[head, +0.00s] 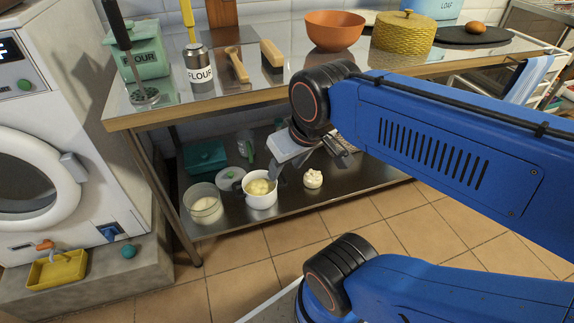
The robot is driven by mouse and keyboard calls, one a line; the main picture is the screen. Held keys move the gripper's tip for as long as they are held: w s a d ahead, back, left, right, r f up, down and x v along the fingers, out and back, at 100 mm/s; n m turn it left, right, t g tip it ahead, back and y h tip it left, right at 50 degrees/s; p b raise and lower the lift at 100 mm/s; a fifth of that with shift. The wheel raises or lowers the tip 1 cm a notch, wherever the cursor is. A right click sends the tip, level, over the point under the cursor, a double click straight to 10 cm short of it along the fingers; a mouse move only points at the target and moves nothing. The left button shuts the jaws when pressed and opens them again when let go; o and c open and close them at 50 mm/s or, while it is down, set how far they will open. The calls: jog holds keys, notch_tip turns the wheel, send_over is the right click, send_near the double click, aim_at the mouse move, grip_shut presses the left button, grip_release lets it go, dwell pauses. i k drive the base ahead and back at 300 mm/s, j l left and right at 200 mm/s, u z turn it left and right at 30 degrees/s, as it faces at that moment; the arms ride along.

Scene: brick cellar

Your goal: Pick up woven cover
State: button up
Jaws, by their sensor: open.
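The woven cover (403,34) is a round, yellow, basket-like piece with a small knob on top. It stands on the metal tabletop at the back right, upright, beside the orange bowl. My arm passes in front of the table below it. My gripper (312,163) is open and points down in front of the lower shelf, well below and left of the woven cover. It appears empty, and the fingers are partly hard to make out. Whether anything is under the cover cannot be seen.
On the metal table (250,92) stand an orange bowl (334,31), flour containers, brushes and a dark board (470,36) with a bun. The lower shelf holds a white pot (260,200), a glass bowl (203,209) and a small white item (313,179). A washing machine (40,150) stands left.

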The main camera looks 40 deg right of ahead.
aim_at(407, 33)
jog(key=z, duration=1.35)
